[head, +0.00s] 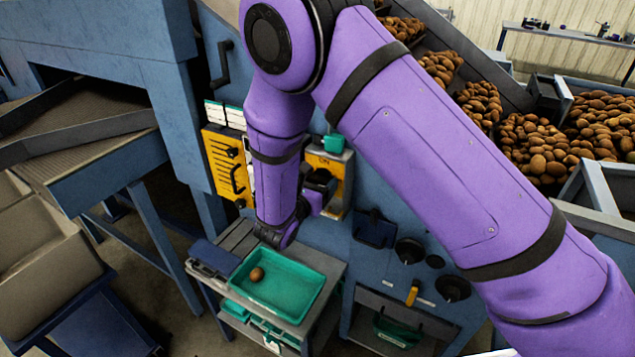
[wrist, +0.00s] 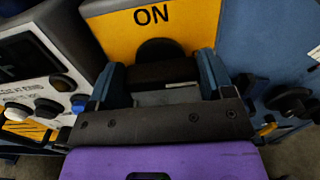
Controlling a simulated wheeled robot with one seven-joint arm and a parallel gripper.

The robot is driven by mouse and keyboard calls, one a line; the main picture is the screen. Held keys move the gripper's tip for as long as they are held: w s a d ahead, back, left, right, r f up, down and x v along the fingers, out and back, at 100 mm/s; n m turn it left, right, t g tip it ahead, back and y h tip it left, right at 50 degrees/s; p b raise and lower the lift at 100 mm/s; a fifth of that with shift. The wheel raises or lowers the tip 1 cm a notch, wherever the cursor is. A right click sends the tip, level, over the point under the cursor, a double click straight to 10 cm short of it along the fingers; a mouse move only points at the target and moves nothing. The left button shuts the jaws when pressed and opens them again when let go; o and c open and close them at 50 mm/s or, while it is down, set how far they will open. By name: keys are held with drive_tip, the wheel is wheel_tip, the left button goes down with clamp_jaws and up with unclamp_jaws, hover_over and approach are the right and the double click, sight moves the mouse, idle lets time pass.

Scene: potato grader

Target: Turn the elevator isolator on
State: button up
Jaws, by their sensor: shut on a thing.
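The isolator's yellow plate (wrist: 190,20) fills the top of the wrist view, with the word ON at its top. A dark round hub (wrist: 158,48) and a black bar-shaped handle (wrist: 160,72) stand out below the word. My gripper (wrist: 162,80) has one blue-grey finger on each side of the handle and is shut on it. In the head view the yellow isolator plate (head: 341,171) shows on the blue machine. My gripper (head: 322,184) is at its front, and my arm hides part of it.
A yellow tool board (head: 222,160) hangs left of my forearm. A green tray (head: 306,290) with one potato (head: 257,274) lies on a bench below. A white panel (wrist: 35,85) with knobs is at left in the wrist view. Black knobs (wrist: 290,103) are at right.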

drive_tip(key=shift+n, duration=0.3)
drive_tip(key=n, duration=0.3)
drive_tip(key=shift+a+n, duration=0.1)
drive_tip(key=shift+n, duration=0.3)
drive_tip(key=n, duration=0.4)
drive_tip(key=shift+a+f+n, duration=0.1)
drive_tip(key=shift+n, duration=0.2)
drive_tip(key=n, duration=0.4)
drive_tip(key=shift+f, duration=0.15)
drive_tip(key=shift+n, duration=2.4)
drive_tip(key=o, duration=0.9)
